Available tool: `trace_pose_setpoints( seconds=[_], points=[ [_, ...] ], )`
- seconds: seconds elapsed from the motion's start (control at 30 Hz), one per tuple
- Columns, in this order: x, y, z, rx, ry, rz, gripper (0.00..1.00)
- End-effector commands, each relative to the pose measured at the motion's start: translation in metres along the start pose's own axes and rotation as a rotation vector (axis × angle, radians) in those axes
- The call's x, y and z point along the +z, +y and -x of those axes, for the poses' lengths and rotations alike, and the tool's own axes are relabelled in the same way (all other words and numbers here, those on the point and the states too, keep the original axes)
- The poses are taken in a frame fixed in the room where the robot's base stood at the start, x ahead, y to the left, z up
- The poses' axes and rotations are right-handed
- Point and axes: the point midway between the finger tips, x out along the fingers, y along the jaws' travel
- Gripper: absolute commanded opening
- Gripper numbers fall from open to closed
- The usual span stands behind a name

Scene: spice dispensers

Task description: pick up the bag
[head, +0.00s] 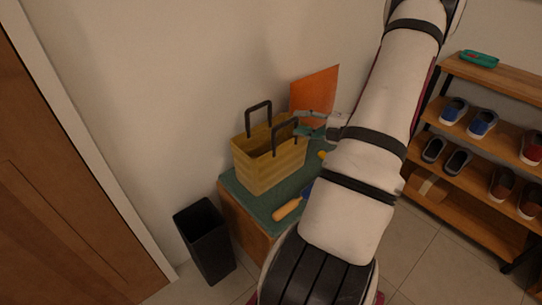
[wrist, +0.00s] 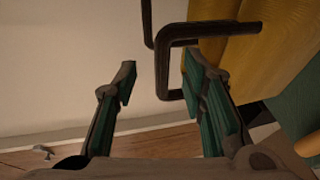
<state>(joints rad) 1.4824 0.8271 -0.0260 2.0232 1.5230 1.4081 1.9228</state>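The bag (head: 270,160) is a yellow open-topped tote with two dark, squared handles, upright on a green-topped cabinet. My gripper (head: 304,122) is beside its upper right side, close to the nearer handle (head: 285,124). In the wrist view, my gripper (wrist: 160,82) is open, its two green-padded fingers apart. A dark handle (wrist: 162,68) appears in the gap between the fingertips, nearer the right finger. I cannot tell whether it touches that finger. The yellow bag side (wrist: 245,45) fills the upper right of the wrist view.
The cabinet top (head: 240,192) also holds an orange-handled item (head: 288,209) and an upright orange panel (head: 315,90) at the back. A black bin (head: 205,240) stands on the floor at left. A wooden shoe rack (head: 480,165) stands at right. The wall is close behind the bag.

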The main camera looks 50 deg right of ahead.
Motion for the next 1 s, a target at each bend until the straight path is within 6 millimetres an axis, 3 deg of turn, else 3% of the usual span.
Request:
trace_pose_setpoints(
  seconds=[0.4, 0.67, 0.87, 1.0],
  points=[
    [-0.009, -0.004, -0.048, 0.001, 0.004, 0.003, 0.38],
    [-0.009, -0.002, -0.052, 0.001, 0.001, 0.002, 0.38],
    [-0.009, -0.002, -0.052, 0.001, 0.002, 0.001, 0.00],
    [-0.009, -0.002, -0.052, 0.003, 0.002, 0.002, 0.00]
  ],
)
